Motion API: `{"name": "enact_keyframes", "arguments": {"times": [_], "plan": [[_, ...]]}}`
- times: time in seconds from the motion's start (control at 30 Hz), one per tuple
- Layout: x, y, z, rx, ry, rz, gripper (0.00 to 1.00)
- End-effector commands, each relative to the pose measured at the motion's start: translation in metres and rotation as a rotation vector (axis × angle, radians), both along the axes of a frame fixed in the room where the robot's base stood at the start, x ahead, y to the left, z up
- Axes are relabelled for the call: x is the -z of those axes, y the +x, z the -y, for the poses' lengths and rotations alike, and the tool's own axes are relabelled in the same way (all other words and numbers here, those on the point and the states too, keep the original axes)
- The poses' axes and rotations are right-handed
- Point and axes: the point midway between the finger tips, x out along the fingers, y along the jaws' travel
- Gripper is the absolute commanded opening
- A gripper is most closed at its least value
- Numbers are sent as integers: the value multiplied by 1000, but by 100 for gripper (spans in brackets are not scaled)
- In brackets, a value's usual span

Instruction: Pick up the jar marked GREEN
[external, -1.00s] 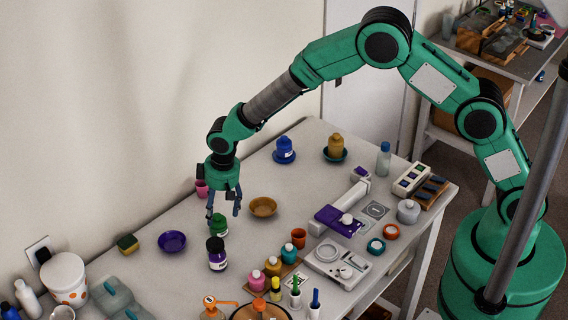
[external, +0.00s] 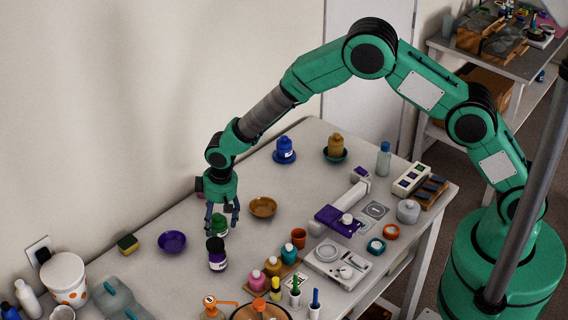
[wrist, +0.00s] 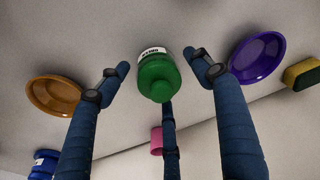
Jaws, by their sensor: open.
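The green jar (external: 220,225) with a white label stands upright on the table. It shows in the wrist view (wrist: 157,75), its label lettering too small to read for certain. My gripper (external: 222,224) is just above and around the jar, pointing down. In the wrist view the fingers (wrist: 160,80) are spread, with the jar between them and gaps on both sides. A dark purple jar (external: 216,257) stands close in front of the green one.
A brown dish (external: 263,207) lies to the right of my gripper and a purple dish (external: 172,242) to the left. A pink cup (wrist: 157,141) shows behind the fingers. A yellow-green sponge (external: 128,244) lies farther left. Several bottles crowd the table's front.

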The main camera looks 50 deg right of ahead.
Motion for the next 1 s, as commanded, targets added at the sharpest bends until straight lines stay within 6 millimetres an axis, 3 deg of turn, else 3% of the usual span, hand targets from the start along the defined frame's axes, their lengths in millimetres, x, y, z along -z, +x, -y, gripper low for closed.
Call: {"name": "enact_keyframes", "arguments": {"times": [0.43,0.7,1.0], "plan": [[0,0,0,0,0,-1,65],[0,0,0,0,0,-1,13],[-1,0,0,0,0,0,13]]}}
